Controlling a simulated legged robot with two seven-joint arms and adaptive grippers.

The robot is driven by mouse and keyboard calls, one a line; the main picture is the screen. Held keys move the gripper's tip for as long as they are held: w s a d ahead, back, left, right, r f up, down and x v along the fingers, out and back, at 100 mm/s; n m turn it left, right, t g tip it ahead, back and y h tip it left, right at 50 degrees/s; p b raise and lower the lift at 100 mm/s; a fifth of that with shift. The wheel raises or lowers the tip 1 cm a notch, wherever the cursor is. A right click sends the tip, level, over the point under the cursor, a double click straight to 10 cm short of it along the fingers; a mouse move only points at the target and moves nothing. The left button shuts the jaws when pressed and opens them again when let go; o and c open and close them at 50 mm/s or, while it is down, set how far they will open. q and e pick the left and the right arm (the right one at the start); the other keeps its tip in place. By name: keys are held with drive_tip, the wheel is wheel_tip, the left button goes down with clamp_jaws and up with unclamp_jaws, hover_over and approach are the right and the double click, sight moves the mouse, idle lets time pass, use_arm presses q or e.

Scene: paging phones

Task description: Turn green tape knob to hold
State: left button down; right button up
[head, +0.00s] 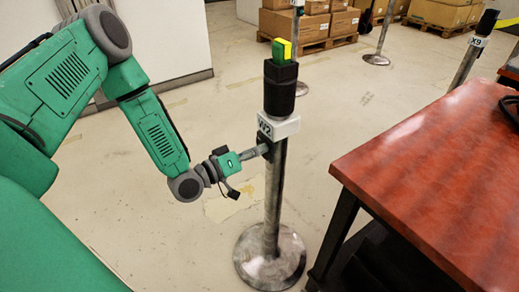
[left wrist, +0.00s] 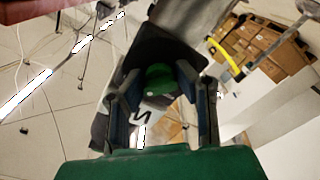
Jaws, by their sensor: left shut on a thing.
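A metal post (head: 273,195) on a round base stands in the middle of the head view. It has a black head, a white label plate and a green and yellow cap (head: 281,52) on top. My left gripper (head: 262,150) reaches the post from the left, just below the label plate. In the left wrist view a round green knob (left wrist: 160,78) sits between the two fingers of my left gripper (left wrist: 158,90), against a dark part of the post. The gripper is shut on this knob. In the head view the knob is hidden by the fingers. My right gripper is not in view.
A red-brown table (head: 440,165) with dark legs stands close to the right of the post. More metal posts, one labelled X9 (head: 477,42), and boxes on pallets (head: 310,25) are at the back.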

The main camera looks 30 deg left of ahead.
use_arm(q)
drive_tip(key=shift+w+a, duration=0.15)
drive_tip(key=c, duration=1.5)
unclamp_jaws()
drive_tip(key=shift+o, duration=1.4)
drive_tip(key=shift+f, duration=0.1)
drive_tip(key=shift+s+a, duration=0.1)
drive_tip(key=shift+s, duration=0.1)
drive_tip(key=v, duration=1.1)
drive_tip(key=shift+s+a, duration=0.15)
drive_tip(key=shift+s, duration=0.1)
drive_tip(key=shift+f, duration=0.15)
